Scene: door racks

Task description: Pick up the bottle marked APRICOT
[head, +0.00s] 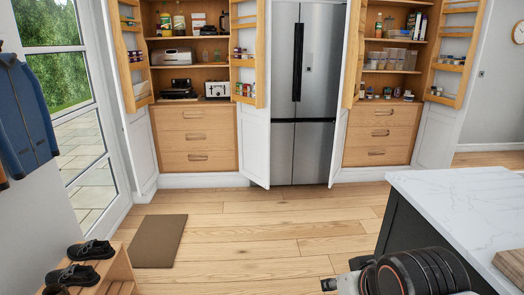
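No label reading APRICOT can be made out in the head view; the lettering is too small. Small jars or bottles stand on the door racks of the left cupboard, on its right door (243,89) and left door (135,56). More small containers stand on the right cupboard's right door rack (455,61). Taller bottles (378,27) stand on the right cupboard's upper shelf. Part of my gripper (340,284) shows at the bottom edge, beside the island and far from the cupboards. Its fingers are mostly cut off, so its opening cannot be judged.
A marble-topped island (455,205) fills the lower right, with a wooden board (512,264) on it. A steel fridge (300,90) stands between the open cupboards. A brown mat (159,241) and a shoe bench (119,266) are at left. The middle wooden floor (255,220) is clear.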

